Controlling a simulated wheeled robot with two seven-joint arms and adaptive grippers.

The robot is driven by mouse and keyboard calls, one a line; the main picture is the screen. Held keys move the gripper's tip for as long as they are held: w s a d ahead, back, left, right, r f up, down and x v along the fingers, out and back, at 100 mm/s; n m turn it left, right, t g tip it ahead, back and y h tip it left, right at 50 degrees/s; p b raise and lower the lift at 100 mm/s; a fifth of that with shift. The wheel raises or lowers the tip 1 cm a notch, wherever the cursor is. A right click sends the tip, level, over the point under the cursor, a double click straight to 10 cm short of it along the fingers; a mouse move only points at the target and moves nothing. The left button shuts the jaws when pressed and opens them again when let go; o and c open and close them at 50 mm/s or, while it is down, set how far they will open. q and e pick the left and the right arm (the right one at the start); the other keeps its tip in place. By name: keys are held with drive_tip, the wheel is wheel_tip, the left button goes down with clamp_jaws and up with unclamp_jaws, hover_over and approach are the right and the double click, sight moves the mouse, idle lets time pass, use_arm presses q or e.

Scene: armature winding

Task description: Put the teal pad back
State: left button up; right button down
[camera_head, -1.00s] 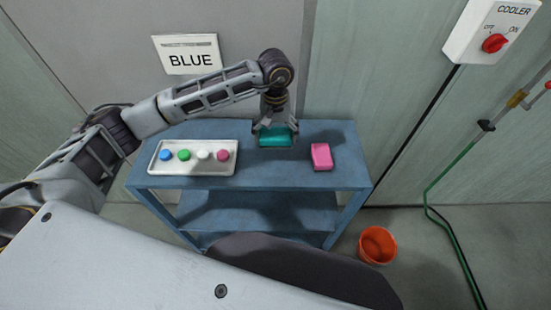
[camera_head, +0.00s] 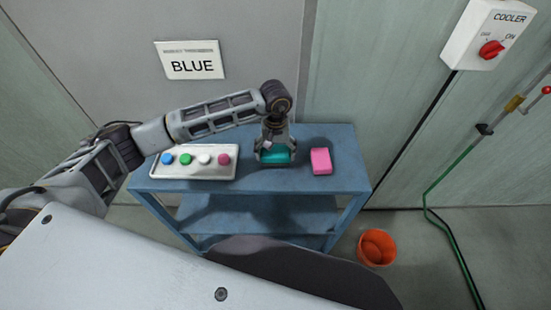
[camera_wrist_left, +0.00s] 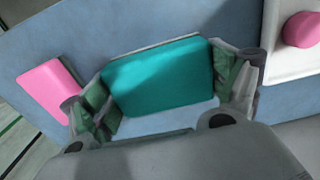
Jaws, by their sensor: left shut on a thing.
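The teal pad (camera_head: 278,154) is between the fingers of my left gripper (camera_head: 274,153), at or just above the top of the blue cart (camera_head: 345,179). I cannot tell whether it touches the surface. In the left wrist view the teal pad (camera_wrist_left: 160,78) fills the space between the two fingers, which are closed on its sides. My right gripper is not in view.
A pink pad (camera_head: 321,161) lies on the cart to the right. A white tray (camera_head: 195,175) with several coloured buttons stands left. A sign reading BLUE (camera_head: 190,60) hangs on the wall. An orange bucket (camera_head: 377,248) and a cooler switch (camera_head: 487,42) are at right.

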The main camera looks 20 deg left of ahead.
sight(276, 159)
use_arm(q)
drive_tip(key=shift+f+p, duration=0.4)
drive_tip(key=shift+f, duration=1.4)
drive_tip(key=o, duration=0.7)
drive_tip(key=shift+f, duration=0.1)
drive_tip(key=shift+r, duration=0.2)
wheel_tip(276, 159, up, 10)
drive_tip(key=shift+f+b, duration=0.15)
drive_tip(key=shift+b, duration=1.1)
drive_tip(key=shift+r, duration=1.05)
